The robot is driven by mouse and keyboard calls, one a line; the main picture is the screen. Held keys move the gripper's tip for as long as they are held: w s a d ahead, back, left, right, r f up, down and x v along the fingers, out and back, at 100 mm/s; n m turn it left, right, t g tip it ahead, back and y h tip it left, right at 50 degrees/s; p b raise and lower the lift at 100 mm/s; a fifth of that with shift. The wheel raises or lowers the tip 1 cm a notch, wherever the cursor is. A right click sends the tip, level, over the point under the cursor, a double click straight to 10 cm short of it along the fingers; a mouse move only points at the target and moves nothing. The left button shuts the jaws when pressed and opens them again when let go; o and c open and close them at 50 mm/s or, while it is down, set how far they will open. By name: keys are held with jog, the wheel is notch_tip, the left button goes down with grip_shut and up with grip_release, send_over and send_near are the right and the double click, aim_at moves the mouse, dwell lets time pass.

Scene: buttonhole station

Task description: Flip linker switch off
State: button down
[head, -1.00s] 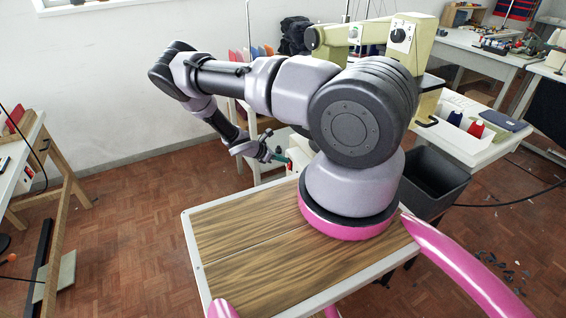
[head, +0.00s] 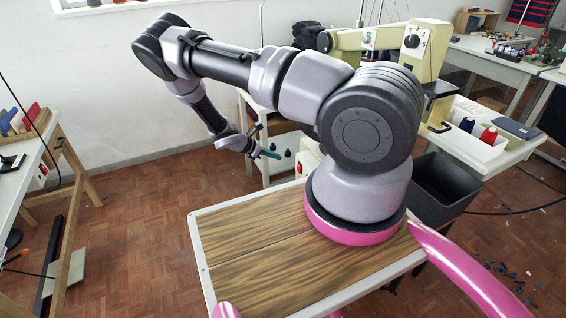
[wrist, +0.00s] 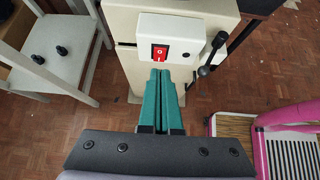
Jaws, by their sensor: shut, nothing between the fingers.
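The linker switch appears to be the red rocker (wrist: 160,53) in a black frame on a pale box on the machine's side, in the wrist view. It faces the camera, but its on or off position is too small to tell. My gripper (wrist: 160,72) has green fingers pressed together, empty, pointing at the box just below the rocker. Whether the fingertips touch the box cannot be told. In the head view my gripper (head: 275,154) is low beside the machine stand, and the switch cannot be made out.
Beside the rocker are a black button (wrist: 186,56) and a black-knobbed lever (wrist: 212,52). A dark bin (head: 445,185) stands right of my base. Open parquet floor lies to the left.

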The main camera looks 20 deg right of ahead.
jog(key=shift+a+r, duration=0.85)
jog(key=shift+r, duration=0.25)
jog(key=s+a+r+m+y, duration=0.25)
jog(key=r+m, duration=0.25)
jog(key=r, duration=0.7)
jog(key=s+a+r+m+y, duration=0.1)
jog(key=r+m+y, duration=0.25)
jog(key=r, duration=0.85)
jog(key=s+a+r+m+y, duration=0.15)
jog(key=r+m, duration=0.45)
jog(key=r, duration=0.6)
jog(key=s+a+r+m+t+y, duration=0.2)
jog(key=s+r+m+t+y, duration=0.3)
jog(key=s+r, duration=1.4)
jog(key=s+m+t, duration=0.1)
jog(key=s+m, duration=0.1)
jog(key=m, duration=0.1)
jog(key=shift+a+r+t, duration=0.3)
jog(key=shift+r+t, duration=0.05)
jog(key=shift+t, duration=0.05)
